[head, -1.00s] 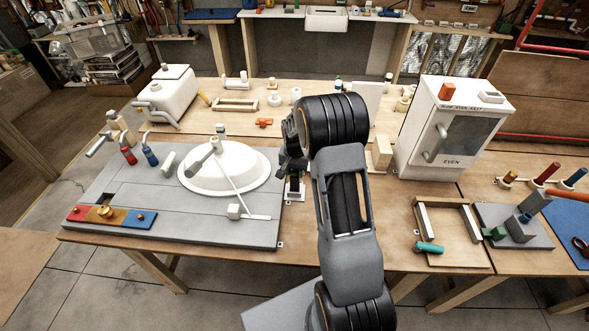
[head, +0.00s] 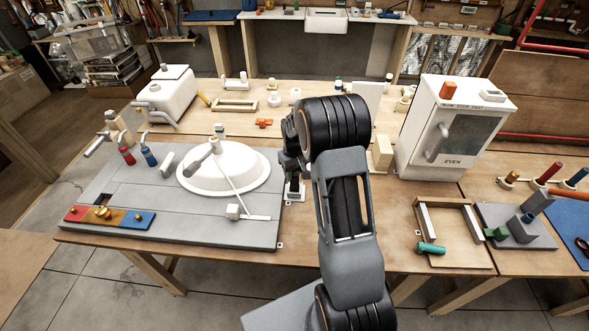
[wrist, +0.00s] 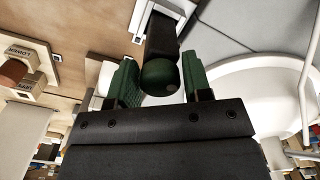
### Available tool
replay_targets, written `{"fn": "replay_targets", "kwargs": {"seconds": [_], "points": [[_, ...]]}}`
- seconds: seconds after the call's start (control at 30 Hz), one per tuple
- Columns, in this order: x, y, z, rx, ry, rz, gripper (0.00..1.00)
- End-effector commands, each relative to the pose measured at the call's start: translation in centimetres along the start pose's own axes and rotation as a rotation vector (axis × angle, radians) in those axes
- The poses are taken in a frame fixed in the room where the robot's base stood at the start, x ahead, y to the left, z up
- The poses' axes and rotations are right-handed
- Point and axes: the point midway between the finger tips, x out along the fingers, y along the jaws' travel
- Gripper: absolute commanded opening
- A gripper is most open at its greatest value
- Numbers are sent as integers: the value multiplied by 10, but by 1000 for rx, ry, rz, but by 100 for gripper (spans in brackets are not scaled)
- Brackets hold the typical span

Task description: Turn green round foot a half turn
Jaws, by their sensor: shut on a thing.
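The green round foot (wrist: 161,77) is a dark green rounded knob at the end of a black post, in the upper middle of the wrist view. In the head view my gripper (head: 292,165) hangs at the right edge of the grey board, over a small white-based fitting (head: 295,190). The foot itself is hidden or too small to make out there.
A white round basin (head: 225,170) with a lever sits on the grey board (head: 150,215) just left of my gripper. A white cabinet (head: 450,125) stands to the right. An open wooden frame (head: 460,262) lies at the front right.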

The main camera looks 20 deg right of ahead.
Motion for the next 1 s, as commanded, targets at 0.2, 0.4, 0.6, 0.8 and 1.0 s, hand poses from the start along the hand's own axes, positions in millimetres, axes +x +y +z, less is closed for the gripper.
{"fn": "replay_targets", "kwargs": {"seconds": [0.2, 0.4, 0.6, 0.8, 1.0], "points": [[2, -1, 0, -258, 0, 1, 14], [1, -1, 0, -578, 0, 1, 12], [1, -1, 0, -754, 0, 2, 7], [1, 0, 0, -781, 0, 2, 4], [1, 0, 0, -798, -1, 2, 4]]}}
